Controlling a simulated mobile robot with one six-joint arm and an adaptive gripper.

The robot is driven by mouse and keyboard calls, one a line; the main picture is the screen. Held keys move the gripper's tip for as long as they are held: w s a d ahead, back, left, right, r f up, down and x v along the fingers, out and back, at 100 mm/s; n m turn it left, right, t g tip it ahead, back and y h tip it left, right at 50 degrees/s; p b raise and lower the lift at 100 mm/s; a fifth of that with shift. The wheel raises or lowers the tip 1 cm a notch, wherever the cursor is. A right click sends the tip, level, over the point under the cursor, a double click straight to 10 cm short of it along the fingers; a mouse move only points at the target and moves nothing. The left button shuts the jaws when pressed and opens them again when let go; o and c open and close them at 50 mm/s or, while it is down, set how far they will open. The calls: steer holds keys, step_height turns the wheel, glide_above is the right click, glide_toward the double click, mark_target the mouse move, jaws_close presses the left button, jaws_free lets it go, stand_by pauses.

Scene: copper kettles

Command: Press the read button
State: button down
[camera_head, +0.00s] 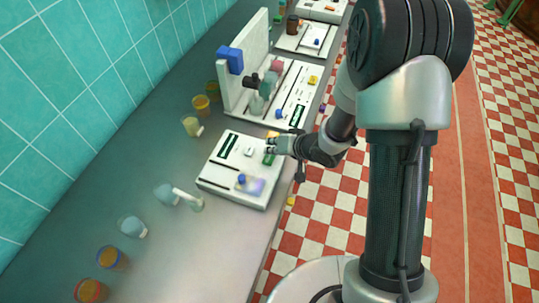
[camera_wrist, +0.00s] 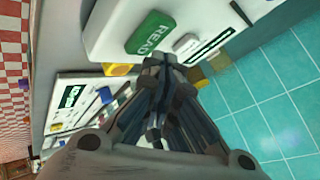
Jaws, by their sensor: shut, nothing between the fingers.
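The read button is a green block marked "READ" (camera_wrist: 150,33) on a white instrument (camera_wrist: 105,20) in the wrist view. In the head view the white instrument (camera_head: 214,170) stands on the grey counter, and a bit of the green button (camera_head: 269,159) shows beside my gripper (camera_head: 272,146). In the wrist view my gripper (camera_wrist: 160,62) is shut and empty, its fingertips pointing toward the instrument just below the button in the picture. I cannot tell whether the fingertips touch the instrument.
The instrument also carries a blue knob (camera_head: 241,179). A second white instrument (camera_head: 282,95) with a tall back panel stands beyond it. Several small jars, such as an orange one (camera_head: 112,257), stand along the counter by the teal tiled wall (camera_head: 70,90). The near counter (camera_head: 190,260) has bare room.

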steer(key=shift+r, duration=0.15)
step_height(320, 180, up, 5)
steer(key=p, duration=0.5)
stand_by(0.6)
steer(key=s+d+r+t+h+b, duration=0.1)
steer(key=s+d+r+h+b, duration=0.2)
steer(key=d+r+h, duration=0.8)
steer(key=s+d+r+g+y+b, duration=0.1)
steer(key=s+r, duration=0.3)
steer(key=s, duration=0.7)
steer(key=s+d+r+g+y+b, duration=0.1)
steer(key=s+r+y, duration=0.2)
steer(key=s, duration=0.9)
step_height(320, 180, up, 2)
steer(key=shift+s+d+r+g, duration=0.2)
steer(key=shift+d+r+g, duration=0.1)
steer(key=shift+g, duration=0.1)
